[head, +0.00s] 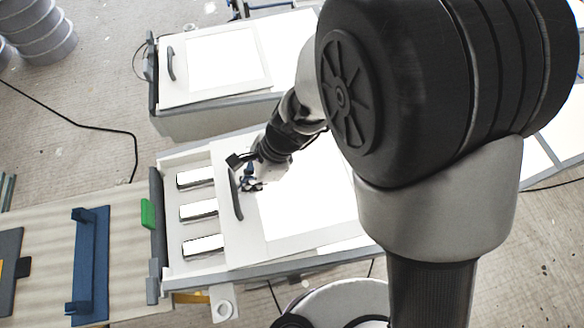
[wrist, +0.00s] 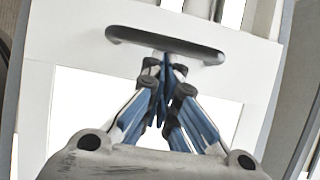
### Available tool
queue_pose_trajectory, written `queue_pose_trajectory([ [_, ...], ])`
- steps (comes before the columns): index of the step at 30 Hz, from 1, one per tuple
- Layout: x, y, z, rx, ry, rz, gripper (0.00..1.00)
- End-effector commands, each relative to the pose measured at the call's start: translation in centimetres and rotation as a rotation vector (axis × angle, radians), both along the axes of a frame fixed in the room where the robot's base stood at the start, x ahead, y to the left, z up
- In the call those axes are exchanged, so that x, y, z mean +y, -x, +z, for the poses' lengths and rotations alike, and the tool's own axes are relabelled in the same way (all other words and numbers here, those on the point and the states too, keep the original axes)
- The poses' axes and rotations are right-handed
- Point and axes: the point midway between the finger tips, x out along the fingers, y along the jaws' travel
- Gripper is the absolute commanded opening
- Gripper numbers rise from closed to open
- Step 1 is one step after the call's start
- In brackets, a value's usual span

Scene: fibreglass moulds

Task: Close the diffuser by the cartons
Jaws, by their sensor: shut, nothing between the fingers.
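In the head view the nearer light box has a white sliding diffuser (head: 312,208) with a dark bar handle (head: 236,203) near its left edge. The diffuser covers the right part of the box; three bright lamps (head: 199,211) lie bare on the left. The handle also shows in the wrist view (wrist: 165,45), running across the top. My gripper (head: 247,184) is shut and empty, just right of the handle. In the wrist view its fingertips (wrist: 165,72) are close below the bar's middle; I cannot tell whether they touch it. No cartons are recognisable.
A second light box (head: 215,120) stands behind, its panel (head: 215,58) covering it. Left are a bench (head: 125,225) with a blue clamp-like bar (head: 90,260) and a green block (head: 147,213). Grey drums (head: 38,30) stand at top left. A black cable (head: 100,128) crosses the floor.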

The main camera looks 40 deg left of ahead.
Motion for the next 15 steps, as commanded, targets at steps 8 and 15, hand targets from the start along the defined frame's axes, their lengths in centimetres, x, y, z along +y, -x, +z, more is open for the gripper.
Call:
queue_pose_trajectory([
  [8, 5.4, 6.5, 0.2, 0.000, 0.000, 0.005, 0.00],
  [15, 8.1, 9.5, 0.1, -0.001, -0.001, 0.002, 0.00],
])
